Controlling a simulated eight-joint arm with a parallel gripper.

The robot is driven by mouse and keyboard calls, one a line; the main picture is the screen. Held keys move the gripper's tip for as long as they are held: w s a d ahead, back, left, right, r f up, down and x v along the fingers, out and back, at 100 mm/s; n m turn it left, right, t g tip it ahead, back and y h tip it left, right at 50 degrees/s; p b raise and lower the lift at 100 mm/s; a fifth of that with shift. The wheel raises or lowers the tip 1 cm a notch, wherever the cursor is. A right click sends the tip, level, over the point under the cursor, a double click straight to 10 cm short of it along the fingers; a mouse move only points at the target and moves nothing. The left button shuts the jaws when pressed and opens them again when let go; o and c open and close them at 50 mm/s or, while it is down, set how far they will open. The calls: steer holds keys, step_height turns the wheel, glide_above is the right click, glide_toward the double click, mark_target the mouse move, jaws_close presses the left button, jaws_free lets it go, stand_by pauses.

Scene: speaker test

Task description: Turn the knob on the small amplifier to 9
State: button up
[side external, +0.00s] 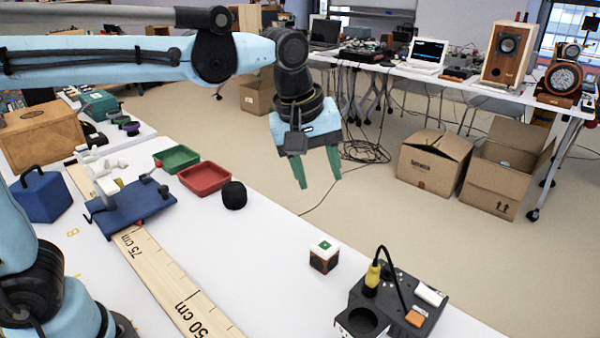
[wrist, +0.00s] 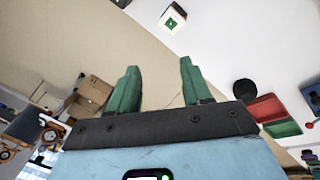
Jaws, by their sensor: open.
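No knob or number scale can be made out, and I cannot tell for certain which thing is the small amplifier. A small cube (side external: 323,257) with a white top, a green mark and dark and orange sides sits on the white table; its top also shows in the wrist view (wrist: 173,17). A black device (side external: 398,293) with a yellow plug, a cable and a round recess stands right of it. My gripper (side external: 320,182) has green fingers spread apart and empty, raised above and beyond the cube in the side view. Its fingers also show in the wrist view (wrist: 158,66).
A black round object (side external: 234,195), a red tray (side external: 205,178) and a green tray (side external: 177,158) lie left of my gripper. A blue fixture (side external: 130,208) stands by a wooden ruler (side external: 165,282). Cardboard boxes (side external: 433,160) are on the floor.

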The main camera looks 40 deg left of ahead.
steer(key=w+d+n+g, duration=0.2)
steer(key=w+d+n, duration=0.2)
steer(key=d, duration=0.3)
steer(key=n+g, duration=0.1)
steer(key=n, duration=0.3)
glide_toward(390, 266)
steer(key=shift+y, duration=0.4)
steer(key=f, duration=0.8)
steer(key=shift+d+f, duration=0.35)
jaws_close()
